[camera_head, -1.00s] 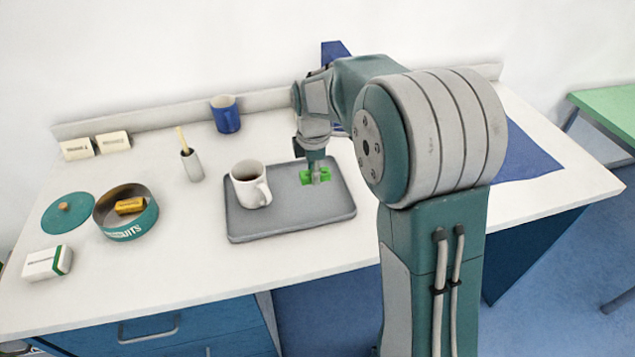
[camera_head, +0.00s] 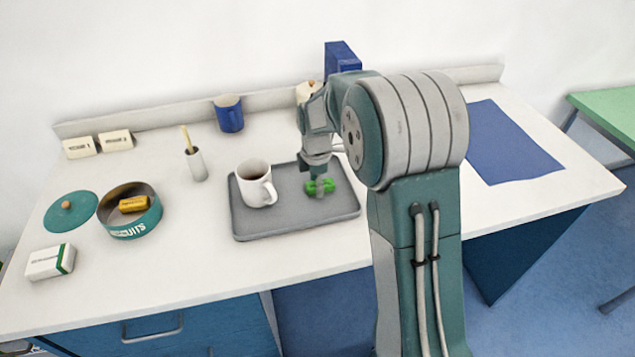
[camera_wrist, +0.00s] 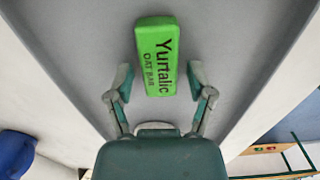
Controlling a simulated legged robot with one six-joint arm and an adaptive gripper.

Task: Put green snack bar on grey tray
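The green snack bar (camera_head: 329,186) lies on the grey tray (camera_head: 285,222), right of the white mug. In the wrist view the bar (camera_wrist: 156,55) reads "Yurtalic OAT BAR" and rests on the tray's grey surface. My gripper (camera_head: 320,182) points down at the bar, which it partly hides in the head view. In the wrist view my gripper's fingers (camera_wrist: 159,76) are spread, one on each side of the bar's near part, with a visible gap on both sides.
A white mug (camera_head: 252,183) with dark contents stands on the tray's left part. A pen holder (camera_head: 197,165), a blue mug (camera_head: 228,114) and a round tin (camera_head: 130,222) with a yellow bar stand to the left. A blue mat (camera_head: 508,145) lies at right.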

